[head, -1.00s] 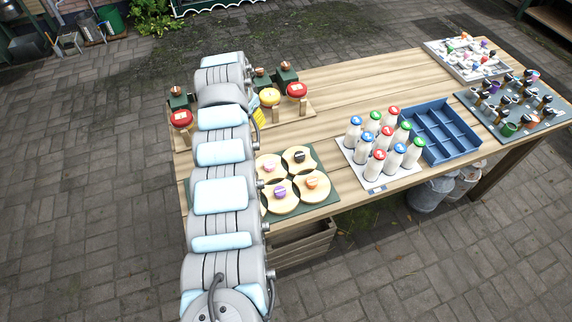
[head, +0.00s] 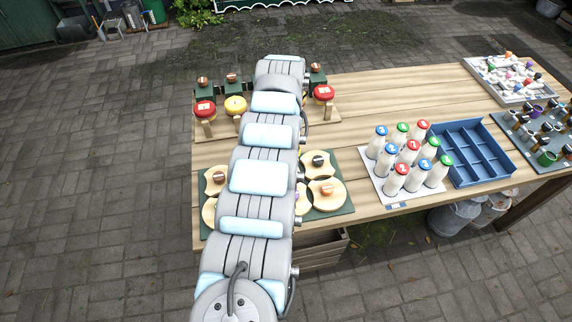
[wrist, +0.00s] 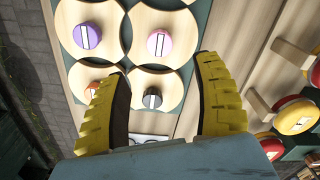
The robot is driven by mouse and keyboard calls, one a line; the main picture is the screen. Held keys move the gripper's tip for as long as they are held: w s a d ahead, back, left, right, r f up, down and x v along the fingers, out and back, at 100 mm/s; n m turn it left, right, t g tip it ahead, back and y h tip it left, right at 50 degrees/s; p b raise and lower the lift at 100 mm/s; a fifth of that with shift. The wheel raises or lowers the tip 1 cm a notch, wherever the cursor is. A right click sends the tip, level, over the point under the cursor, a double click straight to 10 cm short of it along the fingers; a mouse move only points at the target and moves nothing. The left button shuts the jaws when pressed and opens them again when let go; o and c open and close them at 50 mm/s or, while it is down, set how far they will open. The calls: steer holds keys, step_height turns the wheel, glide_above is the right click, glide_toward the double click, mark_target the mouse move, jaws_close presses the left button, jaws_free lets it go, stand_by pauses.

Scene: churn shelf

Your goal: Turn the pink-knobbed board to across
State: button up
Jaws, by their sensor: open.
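In the wrist view the pink knob (wrist: 160,43) sits at the centre of a pale round wooden board (wrist: 183,58). Its white stripe runs up and down in the picture. My gripper (wrist: 160,66) is open and empty, its yellow fingers either side of the gap between this board and the black-knobbed one. The fingers do not hold the knob; their height above the boards is hard to tell. In the head view my arm hides both the gripper and the pink knob.
Neighbouring boards carry a purple knob (wrist: 88,36), a black knob (wrist: 152,98) and an orange knob (head: 327,188). Red and yellow round-topped pieces (head: 236,105) stand behind. Milk bottles (head: 413,150) and a blue crate (head: 473,150) are to the right.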

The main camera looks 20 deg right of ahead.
step_height(320, 180, down, 10)
steer(key=shift+b, duration=0.5)
jaws_close()
